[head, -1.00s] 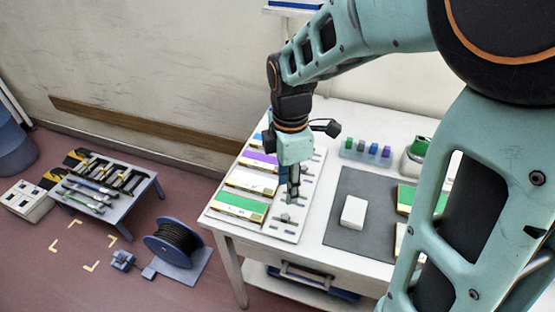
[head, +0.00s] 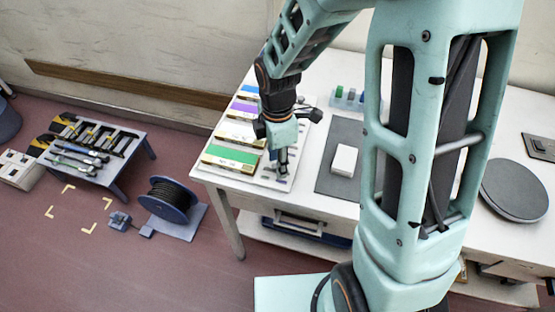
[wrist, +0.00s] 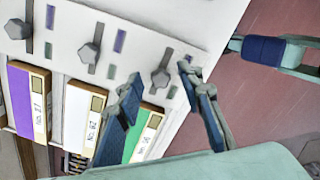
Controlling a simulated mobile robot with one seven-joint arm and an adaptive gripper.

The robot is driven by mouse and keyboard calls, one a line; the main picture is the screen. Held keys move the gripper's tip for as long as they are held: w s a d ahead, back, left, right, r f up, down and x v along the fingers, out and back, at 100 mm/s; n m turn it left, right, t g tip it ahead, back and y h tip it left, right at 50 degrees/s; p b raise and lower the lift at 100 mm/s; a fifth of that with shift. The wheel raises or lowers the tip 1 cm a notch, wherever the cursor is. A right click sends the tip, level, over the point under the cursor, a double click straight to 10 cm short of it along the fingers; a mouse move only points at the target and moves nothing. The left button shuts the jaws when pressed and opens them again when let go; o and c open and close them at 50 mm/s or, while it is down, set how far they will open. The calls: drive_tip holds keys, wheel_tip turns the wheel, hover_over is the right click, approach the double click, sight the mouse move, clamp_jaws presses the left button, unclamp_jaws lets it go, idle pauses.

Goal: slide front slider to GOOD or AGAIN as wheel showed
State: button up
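The white slider board (head: 245,175) lies at the table's left end, with a row of blocks with purple, white and green tops beside its sliders. In the wrist view, the front slider's grey knob (wrist: 160,78) sits about midway along its dark slot, next to the green-topped block (wrist: 138,137). A green mark (wrist: 172,92) lies beside the slot; a finger partly covers its other end. My gripper (head: 282,174) points down over the board's front end; in the wrist view its fingers (wrist: 160,73) are apart, either side of the knob. I cannot tell whether they touch it.
Two more slider knobs (wrist: 90,52) stand farther along the board. A white block (head: 344,160) lies on a dark mat (head: 328,182) to the right. A grey round disc (head: 515,190) is at the table's right. A tool bench (head: 125,165) and cable spool (head: 168,198) stand on the floor.

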clamp_jaws()
drive_tip(key=shift+w+a, duration=0.25)
drive_tip(key=shift+a, duration=0.4)
drive_tip(key=shift+w+a, duration=0.2)
drive_tip(key=shift+a, duration=0.4)
unclamp_jaws()
drive_tip(key=shift+r, duration=0.1)
